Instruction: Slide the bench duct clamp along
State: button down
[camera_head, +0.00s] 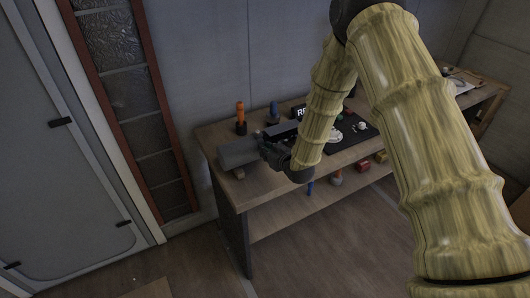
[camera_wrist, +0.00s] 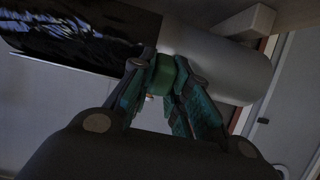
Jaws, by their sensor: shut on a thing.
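The bench duct, a pale grey rounded length (camera_head: 238,154), lies along the left end of the bench. It also shows in the wrist view (camera_wrist: 225,68), with a dark glossy section (camera_wrist: 85,28) to its left. A green block (camera_wrist: 164,75), which looks like the duct clamp's grip, sits at the join between pale and dark sections. My gripper (camera_wrist: 167,64) is shut on this block, one finger on each side. In the head view my gripper (camera_head: 272,150) is at the duct's right part and hides the clamp. The rest of the clamp cannot be made out.
The wooden bench (camera_head: 270,185) stands against the wall. An orange-handled tool (camera_head: 240,117) and a blue item (camera_head: 274,110) stand behind the duct. A dark mat (camera_head: 350,145) with small items lies to the right. Red items (camera_head: 363,165) are on the shelf below.

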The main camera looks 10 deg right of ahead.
jog(key=w+d+b, duration=0.2)
jog(key=d, duration=0.4)
jog(key=shift+w, duration=0.25)
jog(key=shift+d, duration=0.1)
jog(key=c, duration=1.4)
grip_release()
jog(key=shift+d, duration=0.15)
jog(key=shift+o, duration=0.2)
jog(key=shift+s+a, duration=0.1)
jog(key=shift+a, duration=0.1)
jog(key=v, duration=1.2)
jog(key=shift+d, duration=0.1)
